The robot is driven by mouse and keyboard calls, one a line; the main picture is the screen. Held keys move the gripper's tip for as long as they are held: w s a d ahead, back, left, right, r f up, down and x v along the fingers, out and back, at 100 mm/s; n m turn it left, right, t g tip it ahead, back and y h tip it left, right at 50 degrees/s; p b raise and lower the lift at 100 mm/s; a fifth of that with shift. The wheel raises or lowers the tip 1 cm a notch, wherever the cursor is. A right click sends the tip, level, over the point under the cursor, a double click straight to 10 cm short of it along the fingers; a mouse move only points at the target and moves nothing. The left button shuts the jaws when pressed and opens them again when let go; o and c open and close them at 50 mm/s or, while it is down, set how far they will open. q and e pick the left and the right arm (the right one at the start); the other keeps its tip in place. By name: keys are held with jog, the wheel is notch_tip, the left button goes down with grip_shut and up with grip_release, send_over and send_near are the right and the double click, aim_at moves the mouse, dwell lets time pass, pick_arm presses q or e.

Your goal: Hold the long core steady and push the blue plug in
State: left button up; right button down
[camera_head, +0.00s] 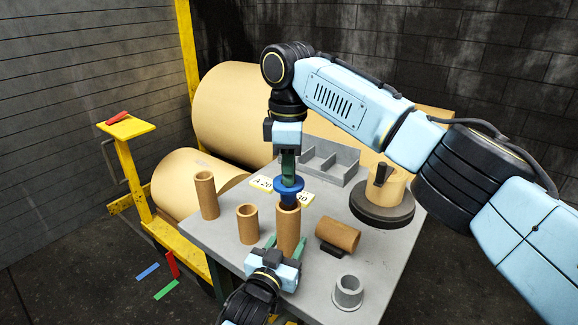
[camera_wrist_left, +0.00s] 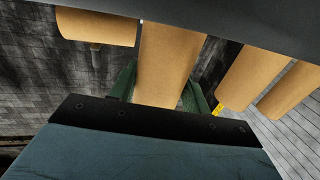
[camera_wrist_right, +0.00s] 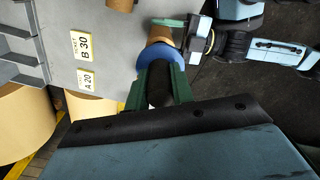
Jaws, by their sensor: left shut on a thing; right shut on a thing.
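The long core (camera_head: 288,232) is a brown cardboard tube standing upright on the grey table. My left gripper (camera_head: 277,248) is shut around its lower part; the left wrist view shows the core (camera_wrist_left: 172,60) between the green fingers (camera_wrist_left: 160,90). The blue plug (camera_head: 290,186) has a wide flange and a darker lower part. My right gripper (camera_head: 288,165) points down and is shut on the plug's dark top; the right wrist view shows this grip and the blue flange (camera_wrist_right: 155,53). The plug's lower end is at the core's mouth, with the flange above the rim. How deep it sits is unclear.
Two upright cores (camera_head: 207,196) (camera_head: 248,224) stand left of the long core. A lying core (camera_head: 340,235) and a grey ring (camera_head: 348,293) are to the right. A divided grey tray (camera_head: 330,165) and a round dark base (camera_head: 382,210) stand behind. Large rolls (camera_head: 240,115) are beyond the table (camera_head: 225,240).

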aim_at(289, 188)
jog(key=shift+f, duration=2.45)
jog(key=c, duration=0.8)
grip_release()
jog(key=shift+o, duration=0.2)
jog(key=shift+r, duration=0.1)
jog(key=shift+r, duration=3.45)
